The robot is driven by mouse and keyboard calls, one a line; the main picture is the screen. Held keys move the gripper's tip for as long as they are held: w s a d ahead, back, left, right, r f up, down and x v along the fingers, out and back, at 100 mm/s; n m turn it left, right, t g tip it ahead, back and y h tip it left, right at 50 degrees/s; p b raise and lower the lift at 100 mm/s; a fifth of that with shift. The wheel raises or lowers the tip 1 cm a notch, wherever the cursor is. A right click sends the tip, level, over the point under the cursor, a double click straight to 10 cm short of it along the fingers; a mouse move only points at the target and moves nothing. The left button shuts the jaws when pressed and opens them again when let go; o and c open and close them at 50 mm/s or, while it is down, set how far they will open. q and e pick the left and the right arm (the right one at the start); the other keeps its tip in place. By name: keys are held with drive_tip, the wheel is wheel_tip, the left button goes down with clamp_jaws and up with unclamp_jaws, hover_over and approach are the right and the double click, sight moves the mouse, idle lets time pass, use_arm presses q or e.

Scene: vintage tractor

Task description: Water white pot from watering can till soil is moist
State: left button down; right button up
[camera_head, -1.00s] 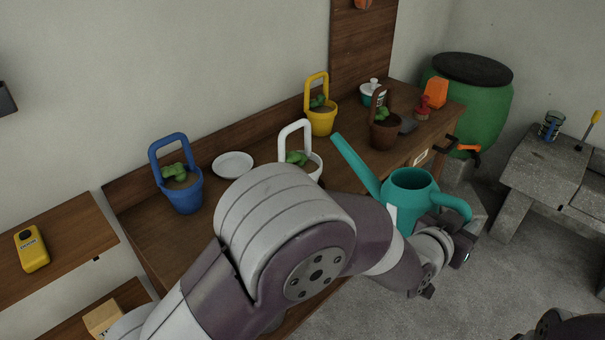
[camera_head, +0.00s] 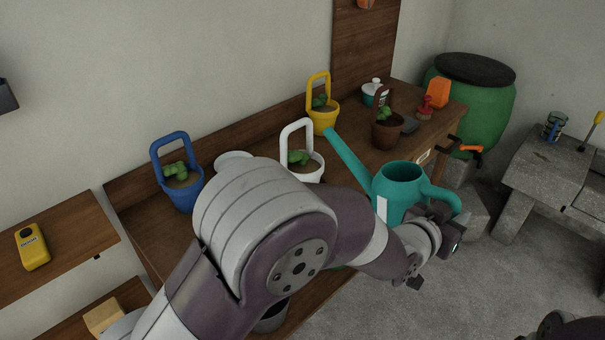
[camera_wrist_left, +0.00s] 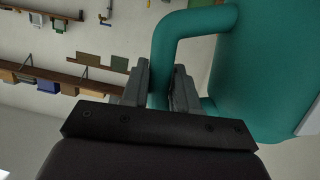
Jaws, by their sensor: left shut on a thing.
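The teal watering can (camera_head: 398,190) is held in the air in front of the workbench, roughly upright. Its long spout points up and to the left, with the tip right of the white pot. My left gripper (camera_head: 440,222) is shut on its handle; in the left wrist view the jaws (camera_wrist_left: 160,88) close around the teal handle (camera_wrist_left: 163,55). The white pot (camera_head: 312,173) stands on the bench with a tall white handle, a green plant and brown soil; my arm is just in front of it. My right gripper is not recognisable in any view.
On the workbench stand a blue pot (camera_head: 184,192), a yellow pot (camera_head: 324,119), a brown pot (camera_head: 385,134) and a white saucer (camera_head: 232,157), partly hidden by my arm. A green barrel (camera_head: 485,110) stands behind the bench's right end.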

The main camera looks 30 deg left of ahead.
sight(427, 198)
use_arm(q)
drive_tip(key=shift+w+a+r, duration=0.1)
drive_tip(key=shift+a+r, duration=0.05)
drive_tip(key=shift+a, duration=0.05)
drive_tip(key=shift+w+a+r, duration=0.15)
drive_tip(key=shift+a, duration=0.9)
drive_tip(key=shift+w+a+r, duration=0.15)
drive_tip(key=shift+a, duration=0.35)
drive_tip(key=shift+w+a+r, duration=0.15)
drive_tip(key=shift+a, duration=0.65)
drive_tip(key=shift+r, duration=0.15)
drive_tip(key=shift+n, duration=0.7)
drive_tip(key=shift+r+p, duration=2.55)
drive_tip(key=shift+r, duration=0.2)
